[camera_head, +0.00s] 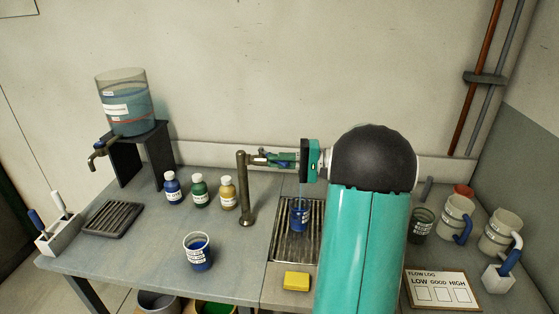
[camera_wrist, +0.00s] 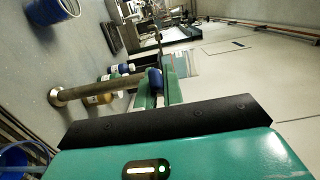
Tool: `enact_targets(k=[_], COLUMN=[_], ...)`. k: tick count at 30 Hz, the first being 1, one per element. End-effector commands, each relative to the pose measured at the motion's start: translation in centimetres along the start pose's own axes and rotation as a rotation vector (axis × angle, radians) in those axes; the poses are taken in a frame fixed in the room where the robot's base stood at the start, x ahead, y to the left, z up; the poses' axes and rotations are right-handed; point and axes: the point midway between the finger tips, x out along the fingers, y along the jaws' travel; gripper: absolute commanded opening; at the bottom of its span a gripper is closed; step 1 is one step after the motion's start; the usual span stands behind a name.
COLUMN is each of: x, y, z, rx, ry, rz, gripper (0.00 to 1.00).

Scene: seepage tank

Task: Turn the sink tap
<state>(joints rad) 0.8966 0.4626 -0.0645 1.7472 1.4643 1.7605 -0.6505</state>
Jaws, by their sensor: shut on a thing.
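The sink tap (camera_head: 243,185) is an upright brown-grey metal post on the counter, left of the slatted drain grate. It also shows in the wrist view as a post (camera_wrist: 85,90) reaching toward my fingers. My gripper (camera_head: 262,158) is level with the top of the post, coming from the right. In the wrist view my green fingers (camera_wrist: 157,90) are closed around a small blue part, which looks like the tap's handle (camera_wrist: 154,78). Much of the handle is hidden by the fingers. A blue cup (camera_head: 300,215) stands on the drain grate (camera_head: 288,246), below my gripper.
A clear tank (camera_head: 126,103) with its own spout stands on a dark stand at left. Several small bottles (camera_head: 199,192) and a blue-filled cup (camera_head: 198,252) stand left of the tap. A yellow sponge (camera_head: 296,281) lies in front. Jugs (camera_head: 455,217) stand at right.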

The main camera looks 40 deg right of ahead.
Motion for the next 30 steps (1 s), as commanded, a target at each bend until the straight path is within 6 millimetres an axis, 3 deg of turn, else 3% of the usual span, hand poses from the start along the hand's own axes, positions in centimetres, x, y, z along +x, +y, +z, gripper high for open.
enact_targets(k=[8,9,12,23,30], x=[-0.2,-0.2,-0.2,-0.6,-4.3], y=[0.0,0.0,0.0,0.0,0.0], z=[-0.2,-0.2,-0.3,-0.4,-0.4], rx=[-0.001,-0.001,-0.001,-0.001,-0.002], ry=[0.004,0.004,0.002,0.0,0.005], rz=[0.002,0.002,0.001,0.0,0.002], gripper=[0.0,0.11,0.31,0.31,0.31])
